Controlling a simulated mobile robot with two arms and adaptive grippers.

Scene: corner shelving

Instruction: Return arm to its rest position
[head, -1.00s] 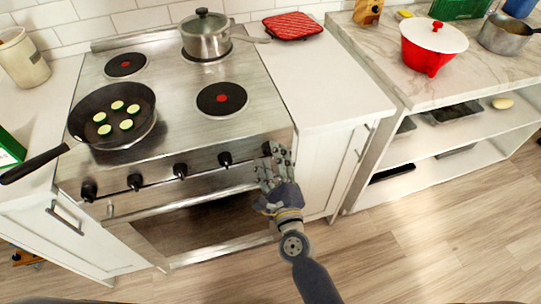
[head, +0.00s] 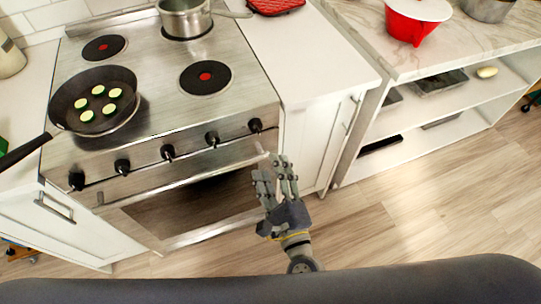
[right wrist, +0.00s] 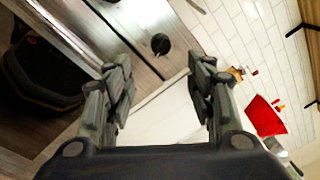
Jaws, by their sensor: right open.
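My right gripper (head: 272,172) is in front of the stove's right side, near the right end of the oven handle (head: 190,172). Its fingers are apart and nothing is between them. In the right wrist view the open fingers (right wrist: 160,75) show with an empty gap, tilted against the scene. I cannot tell whether the gripper touches the handle. My left gripper is not in view.
The stove (head: 150,140) carries a black pan (head: 126,128) with several green slices and a steel pot (head: 183,20). The wooden floor (head: 420,220) is clear.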

